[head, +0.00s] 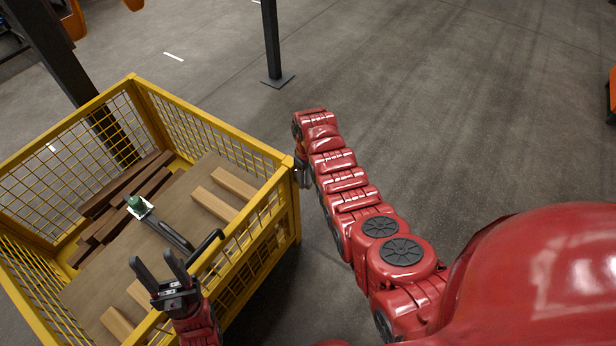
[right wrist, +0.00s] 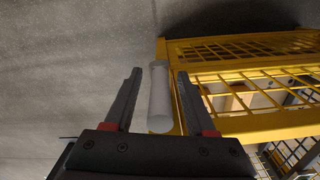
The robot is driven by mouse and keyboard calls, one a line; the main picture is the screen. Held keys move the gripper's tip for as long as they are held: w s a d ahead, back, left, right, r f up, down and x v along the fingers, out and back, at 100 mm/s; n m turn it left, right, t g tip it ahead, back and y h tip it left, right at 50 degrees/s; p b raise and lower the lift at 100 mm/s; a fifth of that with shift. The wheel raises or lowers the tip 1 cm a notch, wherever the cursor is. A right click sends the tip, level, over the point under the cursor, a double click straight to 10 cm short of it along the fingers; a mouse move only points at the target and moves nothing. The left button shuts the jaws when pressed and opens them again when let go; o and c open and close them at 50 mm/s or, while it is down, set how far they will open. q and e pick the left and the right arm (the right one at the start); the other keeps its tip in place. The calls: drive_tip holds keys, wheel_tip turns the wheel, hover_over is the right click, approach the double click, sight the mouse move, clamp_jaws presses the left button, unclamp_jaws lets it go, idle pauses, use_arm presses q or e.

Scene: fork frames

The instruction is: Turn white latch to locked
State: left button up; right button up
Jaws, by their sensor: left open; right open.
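The white latch (right wrist: 159,100) is a pale, rounded bar beside the yellow cage's corner in the right wrist view. It lies lengthwise between the two fingers of my right gripper (right wrist: 162,78), which is open with gaps to both fingers. In the head view my right gripper (head: 303,174) is at the outer side of the cage's corner post, mostly hidden by my arm, and the latch cannot be made out there. My left gripper (head: 154,260) is open and empty, over the near side of the cage.
The yellow mesh cage (head: 215,120) holds dark planks (head: 125,195), pale wood blocks (head: 232,184) and a green-topped tool (head: 138,204) on a brown board. A dark post (head: 272,45) stands behind. The floor right of my right arm is clear.

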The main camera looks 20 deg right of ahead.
drive_tip(key=shift+c, duration=0.2)
clamp_jaws()
idle(1.3)
